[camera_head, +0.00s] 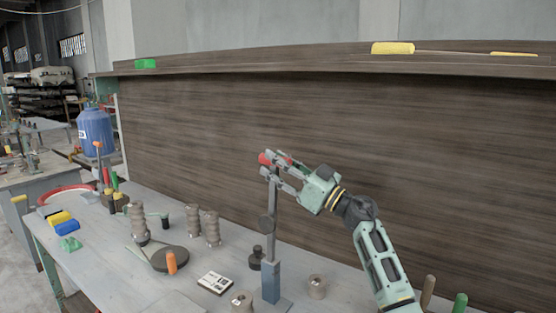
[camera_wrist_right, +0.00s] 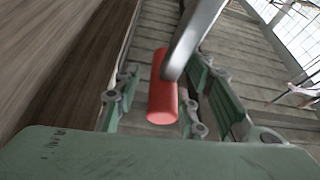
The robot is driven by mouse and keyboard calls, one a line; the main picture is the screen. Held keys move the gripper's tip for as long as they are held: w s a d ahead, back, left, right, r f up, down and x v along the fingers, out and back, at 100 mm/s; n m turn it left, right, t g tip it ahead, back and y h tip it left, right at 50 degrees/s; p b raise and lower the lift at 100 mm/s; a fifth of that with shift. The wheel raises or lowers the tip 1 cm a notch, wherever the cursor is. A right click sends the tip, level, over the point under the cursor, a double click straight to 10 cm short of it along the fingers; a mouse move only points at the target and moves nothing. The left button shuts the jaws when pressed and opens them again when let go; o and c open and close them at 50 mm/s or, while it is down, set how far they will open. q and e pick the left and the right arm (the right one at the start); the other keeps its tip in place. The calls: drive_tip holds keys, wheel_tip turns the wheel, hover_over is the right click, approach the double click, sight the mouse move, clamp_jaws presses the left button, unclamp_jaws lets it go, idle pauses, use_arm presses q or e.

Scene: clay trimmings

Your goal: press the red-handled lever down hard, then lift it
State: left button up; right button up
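The lever's red handle (camera_head: 264,159) tops an upright grey metal bar (camera_head: 272,205) that rises from a blue block (camera_head: 270,283) on the bench. My right gripper (camera_head: 268,165) is at the handle, coming from the right. In the right wrist view the red handle (camera_wrist_right: 161,92) lies between the fingers (camera_wrist_right: 155,100), with the grey bar (camera_wrist_right: 190,38) crossing in front of it. A gap shows on the handle's left side, so the fingers are open around it. Contact on the right side is unclear. My left gripper is in neither view.
The grey bench (camera_head: 120,230) holds ribbed clay-coloured cylinders (camera_head: 212,228), a dark round plate (camera_head: 170,259), an orange-handled tool (camera_head: 171,263) and a white card (camera_head: 215,282). A brown wood panel (camera_head: 220,130) stands behind the lever. Small pots (camera_head: 317,287) sit near the lever's base.

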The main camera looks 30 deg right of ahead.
drive_tip(key=shift+a+r, duration=0.1)
drive_tip(key=shift+r, duration=0.05)
drive_tip(key=shift+c, duration=0.5)
clamp_jaws()
drive_tip(key=shift+r, duration=0.1)
